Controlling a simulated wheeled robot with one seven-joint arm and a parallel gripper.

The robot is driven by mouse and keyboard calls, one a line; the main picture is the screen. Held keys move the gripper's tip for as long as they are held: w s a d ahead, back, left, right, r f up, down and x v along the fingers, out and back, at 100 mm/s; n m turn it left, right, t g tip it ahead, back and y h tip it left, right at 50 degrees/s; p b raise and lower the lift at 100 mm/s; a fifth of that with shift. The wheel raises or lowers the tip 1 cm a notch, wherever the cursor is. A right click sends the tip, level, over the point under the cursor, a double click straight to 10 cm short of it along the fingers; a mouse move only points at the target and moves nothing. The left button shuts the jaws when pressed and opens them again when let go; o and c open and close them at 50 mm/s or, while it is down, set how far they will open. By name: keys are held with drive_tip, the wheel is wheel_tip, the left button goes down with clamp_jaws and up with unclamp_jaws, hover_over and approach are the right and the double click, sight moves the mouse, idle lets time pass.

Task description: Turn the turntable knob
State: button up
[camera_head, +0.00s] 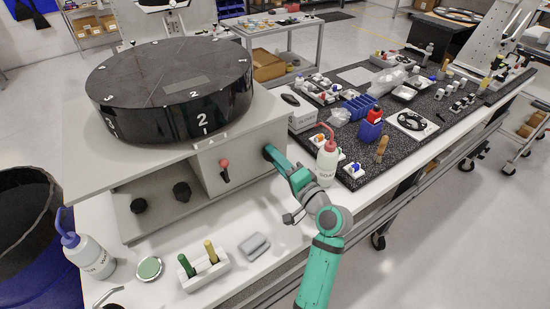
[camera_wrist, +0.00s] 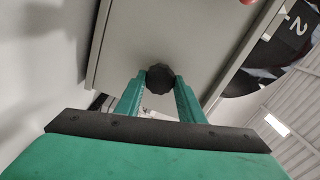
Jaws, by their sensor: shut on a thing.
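The turntable (camera_head: 172,85) is a large black disc with white numbers on its side, on top of a grey box (camera_head: 235,150). In the wrist view, a black ribbed knob (camera_wrist: 160,77) stands out from the grey panel (camera_wrist: 180,35). My gripper (camera_wrist: 160,88) is shut on this knob, with one green finger on each side. In the head view my gripper (camera_head: 270,153) is at the right end of the box front and hides most of the knob. The number 2 faces the front.
A red-tipped lever (camera_head: 225,170) is on the box front, left of my gripper. Two black knobs (camera_head: 182,190) sit lower left. A red-capped wash bottle (camera_head: 327,160) stands close right of my arm. A brush holder (camera_head: 203,268) is at the front.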

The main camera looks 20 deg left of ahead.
drive_tip(key=shift+d+f, duration=0.1)
idle(0.5)
drive_tip(key=o, duration=1)
drive_tip(key=shift+o, duration=0.2)
drive_tip(key=v, duration=1.1)
